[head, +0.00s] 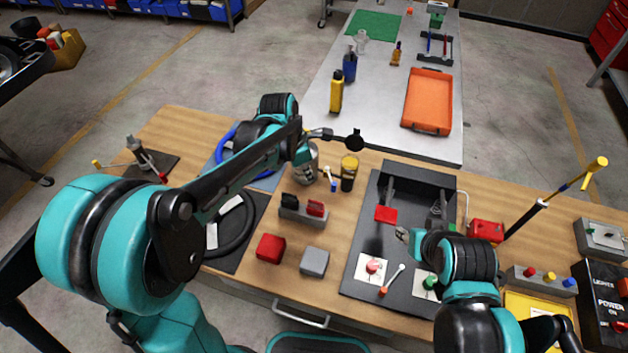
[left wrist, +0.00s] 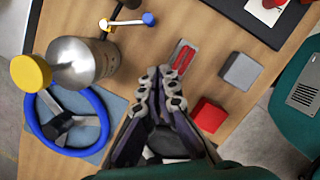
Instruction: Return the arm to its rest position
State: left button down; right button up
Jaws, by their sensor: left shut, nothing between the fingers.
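My left arm comes in from the left over the wooden bench and is bent at the elbow.
A holder with red pieces (head: 303,209), a red block (head: 270,248) and a grey block (head: 315,262) stand mid-bench. A yellow-topped cup (head: 348,172) is near the far edge. The dark tray (head: 365,205) holds small parts. A grey table (head: 385,110) adjoins behind.

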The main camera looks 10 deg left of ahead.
pick_arm(q)
jog(key=shift+v, duration=0.95)
jog(key=shift+s, duration=0.1)
jog(key=shift+s, duration=0.1)
